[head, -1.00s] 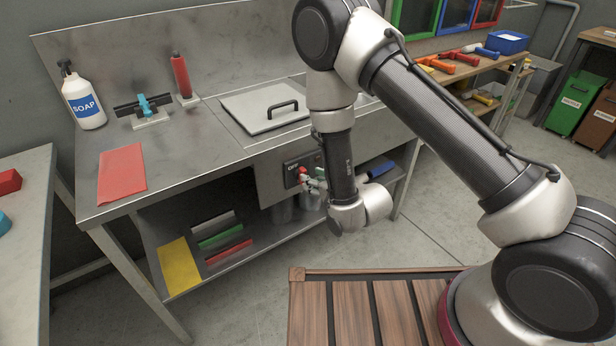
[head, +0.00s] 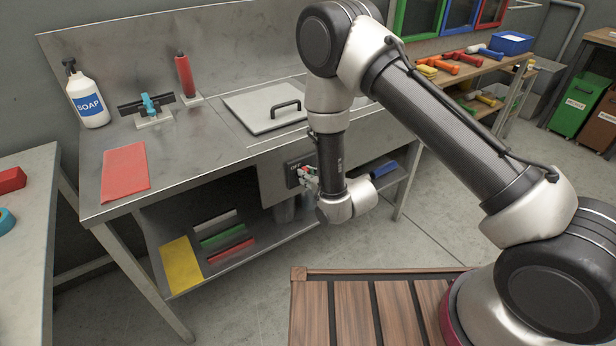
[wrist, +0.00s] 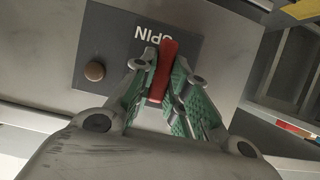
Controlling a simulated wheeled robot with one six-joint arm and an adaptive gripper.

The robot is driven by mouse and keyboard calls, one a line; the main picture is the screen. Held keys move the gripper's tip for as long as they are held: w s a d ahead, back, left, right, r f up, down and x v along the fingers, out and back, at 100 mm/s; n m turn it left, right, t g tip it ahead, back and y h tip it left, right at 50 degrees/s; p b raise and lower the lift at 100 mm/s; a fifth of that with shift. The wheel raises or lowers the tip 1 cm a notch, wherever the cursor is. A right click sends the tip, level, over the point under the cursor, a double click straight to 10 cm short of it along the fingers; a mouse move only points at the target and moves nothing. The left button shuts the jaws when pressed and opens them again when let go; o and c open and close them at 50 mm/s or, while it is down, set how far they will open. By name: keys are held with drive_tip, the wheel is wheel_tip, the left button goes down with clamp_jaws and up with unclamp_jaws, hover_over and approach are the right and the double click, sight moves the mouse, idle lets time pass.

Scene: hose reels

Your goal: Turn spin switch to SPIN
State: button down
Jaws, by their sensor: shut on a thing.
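The spin switch has a red handle (wrist: 163,72) on a dark panel (wrist: 120,45) at the front of the steel washing bench. In the wrist view the word SPIN shows upside down just beyond the handle's far end. My gripper (wrist: 165,66) has its green-padded fingers on both sides of the red handle and is shut on it. The handle leans slightly in this view. In the head view my gripper (head: 309,178) is small at the panel (head: 292,173), where an OFF label shows; my wrist partly hides the panel's right side.
A brown round button (wrist: 94,71) sits beside the switch. The bench top holds a soap bottle (head: 88,98), a red cloth (head: 125,171) and a lid with a handle (head: 262,108). A lower shelf (head: 215,262) is under the bench.

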drive_tip(key=shift+a, duration=0.1)
drive_tip(key=n+t+h, duration=0.1)
drive_tip(key=n+t, duration=0.1)
drive_tip(key=n, duration=0.2)
drive_tip(key=a+n+t+h, duration=0.1)
drive_tip(key=n+t, duration=0.1)
drive_tip(key=n, duration=0.2)
drive_tip(key=f+n+t+h, duration=0.1)
drive_tip(key=n+t, duration=0.1)
drive_tip(key=n, duration=0.3)
drive_tip(key=shift+s+a+f+h, duration=0.1)
drive_tip(key=shift+s+a+h, duration=0.05)
drive_tip(key=shift+s+h, duration=0.15)
idle(0.6)
drive_tip(key=shift+n+t, duration=0.3)
drive_tip(key=c, duration=1.4)
unclamp_jaws()
drive_tip(key=shift+w, duration=0.1)
drive_tip(key=shift+f, duration=0.1)
